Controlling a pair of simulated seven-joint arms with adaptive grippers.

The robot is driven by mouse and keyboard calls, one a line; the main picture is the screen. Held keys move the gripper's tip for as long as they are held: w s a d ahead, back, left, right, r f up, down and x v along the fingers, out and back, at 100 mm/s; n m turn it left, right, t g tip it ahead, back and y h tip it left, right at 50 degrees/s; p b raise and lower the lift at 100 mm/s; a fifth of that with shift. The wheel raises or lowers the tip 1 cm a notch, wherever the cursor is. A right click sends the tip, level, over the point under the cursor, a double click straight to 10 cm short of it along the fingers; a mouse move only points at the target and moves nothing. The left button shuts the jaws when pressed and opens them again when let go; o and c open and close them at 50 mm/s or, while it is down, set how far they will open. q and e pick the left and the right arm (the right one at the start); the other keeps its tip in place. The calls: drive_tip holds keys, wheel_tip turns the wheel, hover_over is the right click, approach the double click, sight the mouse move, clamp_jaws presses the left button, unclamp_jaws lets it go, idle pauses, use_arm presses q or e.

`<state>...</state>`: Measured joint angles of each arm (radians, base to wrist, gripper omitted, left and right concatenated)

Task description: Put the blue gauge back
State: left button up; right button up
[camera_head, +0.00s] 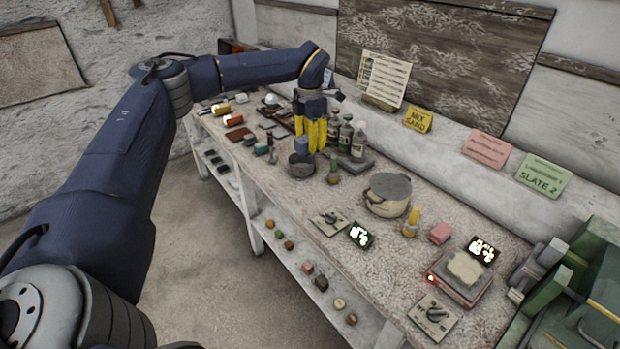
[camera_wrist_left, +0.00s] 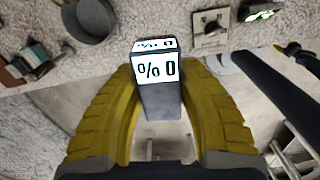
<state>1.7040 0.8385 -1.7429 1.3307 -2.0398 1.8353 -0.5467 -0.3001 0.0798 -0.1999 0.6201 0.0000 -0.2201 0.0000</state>
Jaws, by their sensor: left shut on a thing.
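My left gripper (camera_head: 311,140) is over the far part of the long bench, with its yellow fingers pointing down. It is shut on the blue gauge (camera_head: 301,144), a small blue-grey block seen partly beside the fingers. In the left wrist view the gauge (camera_wrist_left: 158,98) sits between the two yellow fingers (camera_wrist_left: 160,115), its white display reading "% 0". The gauge appears held above the bench surface. My right gripper is in neither view.
A dark round bowl (camera_head: 301,168) stands just below the gauge. Several bottles (camera_head: 345,138) stand close right of my gripper. A cream pot (camera_head: 388,194) and a lit green display (camera_head: 360,236) are nearer. A lower shelf (camera_head: 300,258) holds small blocks.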

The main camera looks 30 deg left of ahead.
sight(310, 198)
use_arm(q)
drive_tip(key=m, duration=0.6)
drive_tip(key=shift+r, duration=0.35)
drive_tip(key=shift+m, duration=0.7)
drive_tip(key=shift+f, duration=0.25)
wheel_tip(310, 198, down, 20)
drive_tip(key=shift+r, duration=0.25)
drive_tip(key=shift+f, duration=0.1)
drive_tip(key=o, duration=1.1)
drive_tip(key=shift+c, duration=0.2)
wheel_tip(310, 198, up, 12)
